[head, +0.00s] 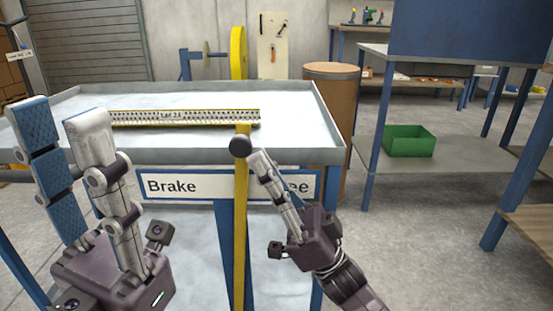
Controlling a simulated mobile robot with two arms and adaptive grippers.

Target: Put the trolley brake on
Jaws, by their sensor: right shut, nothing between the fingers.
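The trolley (297,128) has a grey tray top with a raised rim. On its front is a white sign plate (208,186) reading "Brake" at the left and a word ending in "ee" at the right. A yellow brake lever (240,230) with a black knob (240,147) stands nearly upright in front of the plate, between the two words. My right gripper (259,162) is shut and empty, its tips just right of the knob; contact is unclear. It hides part of the right word. My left gripper (58,115) is open and empty, left of the plate.
A perforated yellow-edged strip marked "Lot 21" (185,117) lies on the trolley top. A brown drum (334,100) stands behind its right corner. At the right, a blue-framed bench holds a green bin (408,141). Open floor lies between trolley and bench.

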